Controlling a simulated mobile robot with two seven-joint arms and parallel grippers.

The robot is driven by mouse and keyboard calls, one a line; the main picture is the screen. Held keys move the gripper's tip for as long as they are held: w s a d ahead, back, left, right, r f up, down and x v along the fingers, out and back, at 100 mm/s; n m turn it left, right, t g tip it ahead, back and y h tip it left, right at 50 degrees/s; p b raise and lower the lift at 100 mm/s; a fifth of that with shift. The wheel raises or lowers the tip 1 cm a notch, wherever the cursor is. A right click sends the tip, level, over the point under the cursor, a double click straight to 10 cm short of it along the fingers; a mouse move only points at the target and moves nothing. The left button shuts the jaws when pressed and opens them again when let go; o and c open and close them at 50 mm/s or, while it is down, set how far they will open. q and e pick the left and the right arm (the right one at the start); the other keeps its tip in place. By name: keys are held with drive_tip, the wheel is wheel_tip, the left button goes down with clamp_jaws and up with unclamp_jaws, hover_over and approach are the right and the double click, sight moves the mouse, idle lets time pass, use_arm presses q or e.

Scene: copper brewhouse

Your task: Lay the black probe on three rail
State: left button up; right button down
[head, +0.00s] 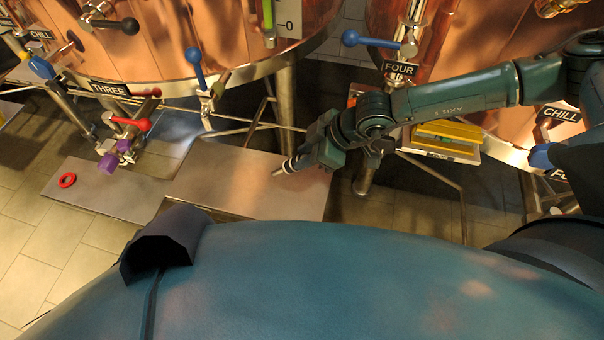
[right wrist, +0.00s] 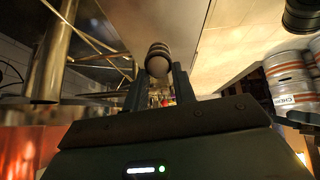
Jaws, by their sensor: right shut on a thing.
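My right gripper (head: 297,164) is above the right part of the grey metal bench. It is shut on the black probe (head: 280,171), a short dark rod with a pale tip pointing left. In the right wrist view the probe (right wrist: 157,62) sits between the two fingers, its rounded pale end facing the camera. The THREE sign (head: 109,89) hangs on the copper tank at the left. Thin metal bars run beneath that tank; I cannot tell which is the three rail. My left gripper is not in view.
A red ring (head: 67,180) lies on the bench's lower left section (head: 110,195). Red-handled and purple fittings (head: 124,146) and a blue-handled valve (head: 194,58) stick out by tank three. A yellow block (head: 448,131) is near the FOUR sign (head: 400,68). Kegs (right wrist: 290,75) stand at right.

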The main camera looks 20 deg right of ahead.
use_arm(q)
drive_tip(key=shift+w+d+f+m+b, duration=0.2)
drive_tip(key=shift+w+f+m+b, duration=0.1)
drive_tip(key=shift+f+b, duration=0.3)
use_arm(e)
drive_tip(key=shift+f, duration=2.55)
drive_tip(key=c, duration=1.1)
unclamp_jaws()
drive_tip(key=shift+c, duration=0.2)
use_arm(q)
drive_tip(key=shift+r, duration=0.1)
use_arm(e)
drive_tip(key=shift+r, duration=0.35)
use_arm(q)
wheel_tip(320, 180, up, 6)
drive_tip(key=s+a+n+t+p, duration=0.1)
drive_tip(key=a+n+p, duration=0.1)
drive_tip(key=p, duration=0.4)
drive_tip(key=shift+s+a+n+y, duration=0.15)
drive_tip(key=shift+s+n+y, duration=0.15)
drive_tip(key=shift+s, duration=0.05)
use_arm(e)
drive_tip(key=v, duration=1.1)
drive_tip(key=shift+d+r, duration=0.2)
